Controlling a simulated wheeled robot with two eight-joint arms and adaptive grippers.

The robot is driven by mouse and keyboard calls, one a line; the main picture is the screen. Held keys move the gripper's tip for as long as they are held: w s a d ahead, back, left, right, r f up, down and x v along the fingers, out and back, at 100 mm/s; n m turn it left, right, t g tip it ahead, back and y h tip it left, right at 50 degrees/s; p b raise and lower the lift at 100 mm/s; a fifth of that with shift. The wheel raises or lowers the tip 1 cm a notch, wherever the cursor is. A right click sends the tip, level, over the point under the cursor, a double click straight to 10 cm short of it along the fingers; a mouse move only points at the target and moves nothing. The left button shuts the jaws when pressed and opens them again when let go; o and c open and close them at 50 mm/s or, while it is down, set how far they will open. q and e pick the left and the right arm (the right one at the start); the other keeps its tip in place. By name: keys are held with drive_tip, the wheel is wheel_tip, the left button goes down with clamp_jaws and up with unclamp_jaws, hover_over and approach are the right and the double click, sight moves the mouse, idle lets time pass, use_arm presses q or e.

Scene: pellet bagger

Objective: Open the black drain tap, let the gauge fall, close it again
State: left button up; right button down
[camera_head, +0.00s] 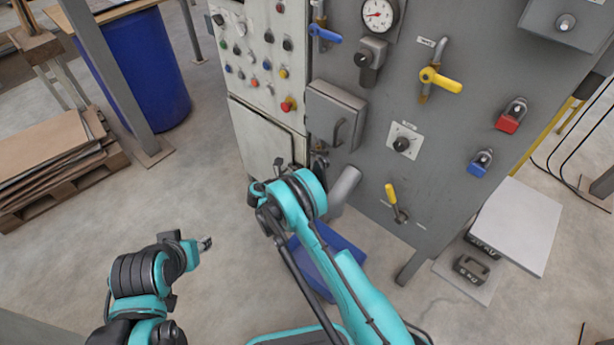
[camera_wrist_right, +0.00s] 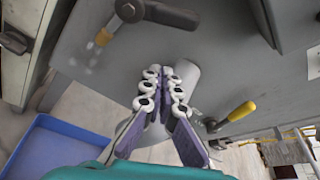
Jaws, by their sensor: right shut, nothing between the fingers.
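The black drain tap (camera_wrist_right: 160,14) is at the top of the right wrist view, its lever running to the right and a brass-coloured pipe below it. In the head view the tap (camera_head: 319,161) is partly hidden by my right arm. The round white gauge (camera_head: 380,14) is at the top of the panel; its red needle points left. My right gripper (camera_wrist_right: 165,72) is shut and empty, its tips below the tap in the picture and apart from the lever. In the head view its fingers are hidden. My left gripper (camera_head: 206,244) hangs over the floor, away from the panel.
A grey spout (camera_head: 343,190) is beside my right gripper, above a blue tray (camera_head: 345,255). A yellow-handled lever (camera_head: 392,195) is to the right. A grey box with a handle (camera_head: 337,115) projects above the tap. The floor around my left gripper is clear.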

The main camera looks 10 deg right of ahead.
sight(320, 152)
drive_tip(key=w, duration=0.1)
drive_tip(key=w+d+r+b, duration=0.2)
drive_tip(key=shift+w+r, duration=0.1)
drive_tip(key=shift+w, duration=0.25)
drive_tip(key=shift+w+a+r, duration=0.1)
drive_tip(key=shift+r, duration=0.35)
idle(0.6)
drive_tip(key=shift+w+a+r, duration=0.25)
drive_tip(key=shift+w+r, duration=0.1)
drive_tip(key=shift+r, duration=0.3)
drive_tip(key=shift+w+a+r+n, duration=0.15)
drive_tip(key=shift+w+r+n, duration=0.1)
drive_tip(key=shift+n, duration=0.35)
drive_tip(key=shift+w+a+r, duration=0.35)
drive_tip(key=shift+w, duration=0.05)
drive_tip(key=shift+w+a+r, duration=0.15)
drive_tip(key=shift+w+r, duration=0.05)
drive_tip(key=shift+r, duration=0.05)
